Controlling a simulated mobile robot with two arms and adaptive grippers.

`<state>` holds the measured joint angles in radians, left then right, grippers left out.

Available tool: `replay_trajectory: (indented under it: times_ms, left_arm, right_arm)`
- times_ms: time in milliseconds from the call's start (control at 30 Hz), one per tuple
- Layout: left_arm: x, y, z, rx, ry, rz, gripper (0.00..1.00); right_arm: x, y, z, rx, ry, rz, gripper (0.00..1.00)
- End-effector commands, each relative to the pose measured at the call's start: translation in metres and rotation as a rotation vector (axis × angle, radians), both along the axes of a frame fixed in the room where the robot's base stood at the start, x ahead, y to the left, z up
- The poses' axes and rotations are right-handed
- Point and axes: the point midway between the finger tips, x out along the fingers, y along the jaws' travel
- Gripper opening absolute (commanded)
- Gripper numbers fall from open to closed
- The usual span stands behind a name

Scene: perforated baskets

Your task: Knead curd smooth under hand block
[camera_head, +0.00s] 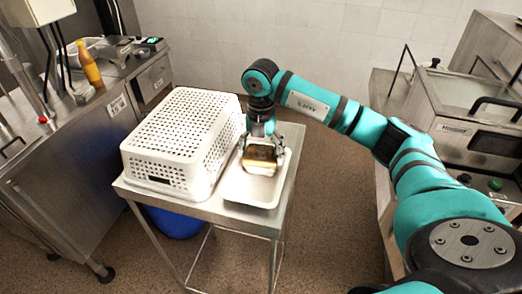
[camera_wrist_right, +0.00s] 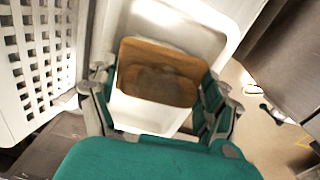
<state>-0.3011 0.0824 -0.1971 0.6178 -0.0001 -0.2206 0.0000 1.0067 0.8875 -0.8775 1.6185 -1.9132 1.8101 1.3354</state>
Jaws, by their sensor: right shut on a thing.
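My right gripper (camera_head: 263,146) is shut on a brown wooden hand block (camera_head: 260,161). It holds the block over the white tray (camera_head: 248,197) on the small steel table. In the right wrist view the block (camera_wrist_right: 158,70) sits between the two fingers of the gripper (camera_wrist_right: 156,92), over the tray (camera_wrist_right: 213,20). I cannot make out the curd as a separate thing. A pale patch shows at the near side of the block, but I cannot tell whether it is curd or tray. I cannot tell whether the block touches anything below. My left gripper is not in view.
An upturned-looking white perforated basket (camera_head: 180,140) stands close to the tray's left. The steel table (camera_head: 238,219) has little bare top. A steel bench with a yellow bottle (camera_head: 88,66) is at the left, and a steel machine (camera_head: 465,115) at the right.

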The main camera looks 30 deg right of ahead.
Motion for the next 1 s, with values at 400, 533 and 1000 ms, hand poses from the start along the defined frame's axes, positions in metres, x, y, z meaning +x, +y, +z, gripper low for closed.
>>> replay_trajectory:
  times_ms: [400,533,1000]
  left_arm:
    - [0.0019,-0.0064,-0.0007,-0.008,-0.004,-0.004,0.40]
    - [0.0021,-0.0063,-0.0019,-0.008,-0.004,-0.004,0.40]
    - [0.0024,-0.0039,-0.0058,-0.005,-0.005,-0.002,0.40]
  right_arm:
    - [0.0001,0.0001,-0.0010,0.001,-0.001,0.000,0.47]
    - [0.0001,0.0001,-0.0027,0.000,0.000,0.000,0.47]
    - [0.0000,-0.0001,-0.0085,0.000,0.000,0.000,0.47]
